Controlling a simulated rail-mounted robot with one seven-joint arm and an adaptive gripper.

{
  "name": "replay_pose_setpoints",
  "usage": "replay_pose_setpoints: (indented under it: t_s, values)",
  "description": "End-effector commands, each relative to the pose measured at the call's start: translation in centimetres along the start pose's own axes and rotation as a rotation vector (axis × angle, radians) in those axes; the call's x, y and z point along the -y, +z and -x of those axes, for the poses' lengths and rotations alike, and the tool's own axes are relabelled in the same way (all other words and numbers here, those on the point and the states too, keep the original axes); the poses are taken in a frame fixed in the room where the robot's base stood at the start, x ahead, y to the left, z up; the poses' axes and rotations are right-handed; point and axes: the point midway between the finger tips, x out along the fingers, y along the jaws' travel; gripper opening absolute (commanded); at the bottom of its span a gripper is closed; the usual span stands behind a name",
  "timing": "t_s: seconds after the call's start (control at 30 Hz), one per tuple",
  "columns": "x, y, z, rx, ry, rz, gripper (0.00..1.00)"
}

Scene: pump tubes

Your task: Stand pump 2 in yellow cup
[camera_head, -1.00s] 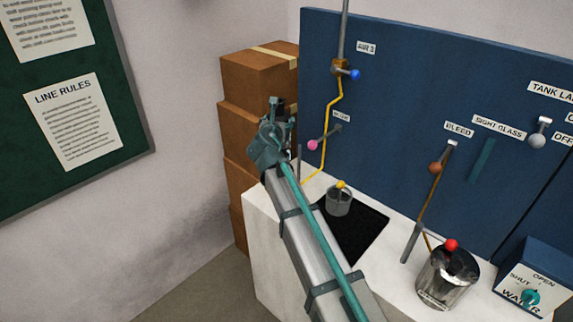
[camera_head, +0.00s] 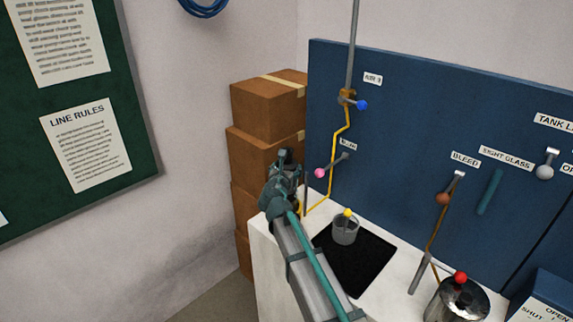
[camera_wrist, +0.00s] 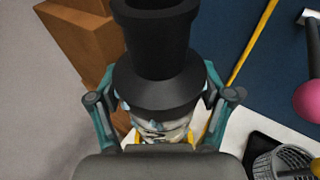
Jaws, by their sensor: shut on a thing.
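My gripper (camera_head: 284,172) is over the back left corner of the white counter. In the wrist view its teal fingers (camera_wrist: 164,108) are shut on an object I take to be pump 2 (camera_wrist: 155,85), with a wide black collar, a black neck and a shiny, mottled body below. It looks roughly upright. Yellow edges (camera_wrist: 208,132) show low on both sides of its body; they may be the yellow cup, but the pump and my gripper hide most of it. I cannot tell whether the pump's bottom is inside or above it.
A grey mesh cup (camera_head: 345,232) with a yellow-topped stick stands on a black mat (camera_head: 362,268). A yellow tube (camera_head: 332,160) runs down the blue panel (camera_head: 420,130) near a pink-knobbed lever (camera_head: 320,173). Cardboard boxes (camera_head: 265,110) are stacked behind. A metal canister (camera_head: 458,302) stands right.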

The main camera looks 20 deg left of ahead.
Motion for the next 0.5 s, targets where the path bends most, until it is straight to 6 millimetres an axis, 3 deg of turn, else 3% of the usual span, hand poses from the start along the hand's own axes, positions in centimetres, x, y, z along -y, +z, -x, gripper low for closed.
replay_pose_setpoints:
  t_s: [0.37,0.4,0.5]
  values:
    - [-0.06,0.21,0.01,0.007,0.003,0.002,0.09]
    - [-0.01,-0.18,-0.05,0.0,0.0,0.0,0.84]
    - [-0.01,-0.16,-0.04,0.0,0.0,0.0,1.0]
